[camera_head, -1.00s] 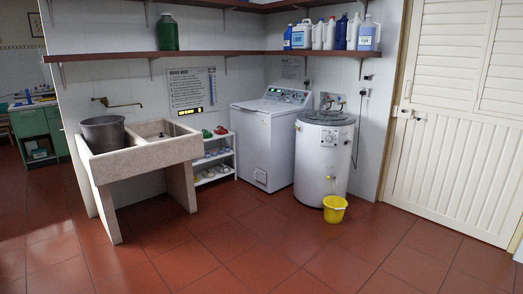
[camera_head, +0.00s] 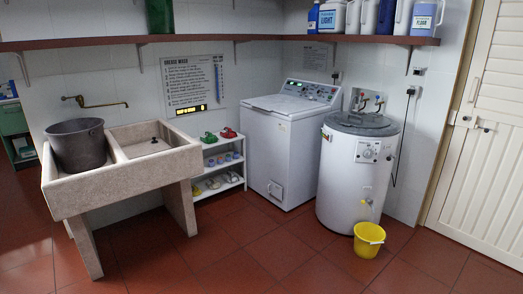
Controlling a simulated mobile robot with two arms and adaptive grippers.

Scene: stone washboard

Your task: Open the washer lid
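A white top-loading washer (camera_head: 285,145) stands against the back wall, right of centre. Its lid (camera_head: 287,106) is flat and closed on top, with the control panel (camera_head: 312,90) behind it. A round white drum-shaped machine (camera_head: 352,175) with a grey lid (camera_head: 361,123) stands close to the washer's right side. The washer's right side is partly hidden by it. Neither of my grippers shows in the view.
A stone washboard sink (camera_head: 125,170) holding a grey bucket (camera_head: 76,146) stands at the left. A white shelf rack (camera_head: 219,170) sits between sink and washer. A yellow bucket (camera_head: 368,240) stands before the drum machine. A bottle shelf (camera_head: 240,38) runs above. The tiled floor in front is clear.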

